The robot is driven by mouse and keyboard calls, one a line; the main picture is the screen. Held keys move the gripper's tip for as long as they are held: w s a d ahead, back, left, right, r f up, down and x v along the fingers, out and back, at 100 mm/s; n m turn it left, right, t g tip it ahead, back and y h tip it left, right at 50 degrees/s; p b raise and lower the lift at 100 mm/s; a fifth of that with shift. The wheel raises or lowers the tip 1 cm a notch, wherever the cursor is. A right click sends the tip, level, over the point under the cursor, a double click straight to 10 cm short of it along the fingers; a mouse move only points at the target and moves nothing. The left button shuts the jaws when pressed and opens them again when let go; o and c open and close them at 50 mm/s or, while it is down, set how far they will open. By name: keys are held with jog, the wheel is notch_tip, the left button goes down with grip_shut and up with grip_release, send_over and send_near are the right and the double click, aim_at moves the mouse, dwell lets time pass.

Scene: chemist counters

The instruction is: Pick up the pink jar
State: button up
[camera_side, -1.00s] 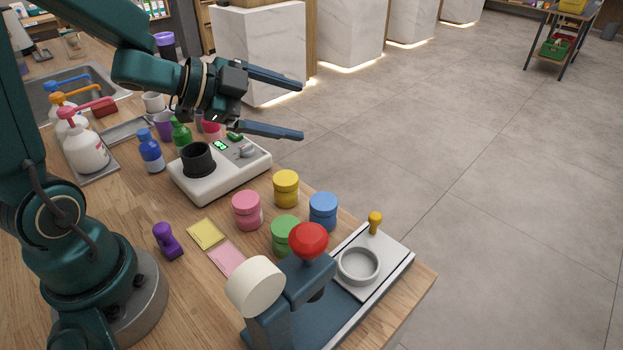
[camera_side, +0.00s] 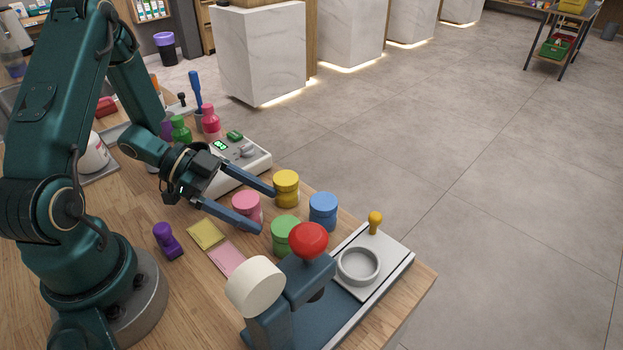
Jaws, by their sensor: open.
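The pink jar (camera_side: 246,203) stands upright on the wooden counter, left of the blue jar and below the yellow jar in the picture. My gripper (camera_side: 266,210) is open, with its two blue fingers at about the jar's height. One finger passes on the far side, toward the yellow jar. The other passes on the near side and hides the lower front of the pink jar. The pink jar shows between the fingers. I cannot tell whether either finger touches it.
A yellow jar (camera_side: 286,188), a blue jar (camera_side: 323,211) and a green jar (camera_side: 285,235) stand close by. A press with a red knob (camera_side: 309,240) is in front. A white device (camera_side: 252,160) lies behind. A purple stamp (camera_side: 167,240) and paper pads (camera_side: 206,234) lie on the left.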

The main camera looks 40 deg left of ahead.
jog(key=shift+x, duration=0.85)
jog(key=c, duration=1.5)
jog(key=shift+o, duration=0.2)
